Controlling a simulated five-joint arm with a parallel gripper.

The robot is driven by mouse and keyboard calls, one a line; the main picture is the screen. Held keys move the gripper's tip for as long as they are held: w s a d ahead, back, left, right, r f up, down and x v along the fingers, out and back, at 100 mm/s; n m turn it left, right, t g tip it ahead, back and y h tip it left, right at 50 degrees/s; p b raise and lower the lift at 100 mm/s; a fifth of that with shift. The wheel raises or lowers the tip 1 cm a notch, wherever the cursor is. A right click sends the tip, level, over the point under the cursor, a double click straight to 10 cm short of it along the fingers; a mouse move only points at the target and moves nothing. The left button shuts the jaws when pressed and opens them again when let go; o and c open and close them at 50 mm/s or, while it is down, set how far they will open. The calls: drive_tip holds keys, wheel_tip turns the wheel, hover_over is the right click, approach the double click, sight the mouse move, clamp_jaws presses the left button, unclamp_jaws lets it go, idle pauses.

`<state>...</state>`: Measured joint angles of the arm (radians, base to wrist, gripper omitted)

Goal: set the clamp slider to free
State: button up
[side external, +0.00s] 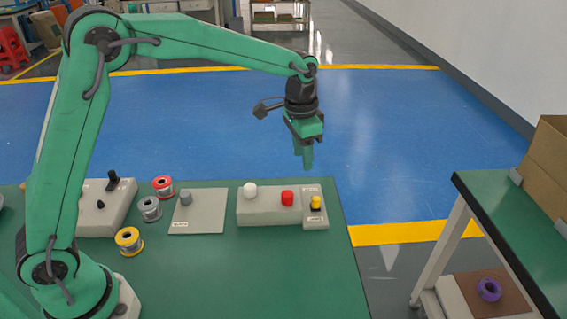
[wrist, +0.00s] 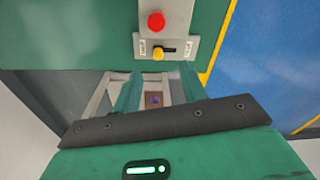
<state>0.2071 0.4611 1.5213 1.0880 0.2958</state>
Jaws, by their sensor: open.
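The clamp slider (side external: 316,203) has a yellow knob on a small grey plate at the right end of a grey control box. In the wrist view the yellow knob (wrist: 158,55) sits at the left end of a short dark slot, with a small label at each end. The labels are too small to read surely. My gripper (side external: 308,165) hangs in the air, pointing down, above and beyond the slider, clear of it. In the wrist view its green fingers (wrist: 160,92) are apart with nothing held between them.
A red button (side external: 287,198) and a white knob (side external: 250,189) stand left of the slider on the box. A plate with a grey knob (side external: 186,198) and several wire spools lie farther left. The green table (side external: 260,280) is clear in front.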

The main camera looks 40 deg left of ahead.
drive_tip(key=m, duration=0.1)
hover_over(316, 198)
drive_tip(key=shift+g, duration=0.4)
wheel_tip(316, 198, down, 6)
drive_tip(key=shift+d+r, duration=0.1)
drive_tip(key=shift+r, duration=0.1)
drive_tip(key=shift+f, duration=3.9)
clamp_jaws()
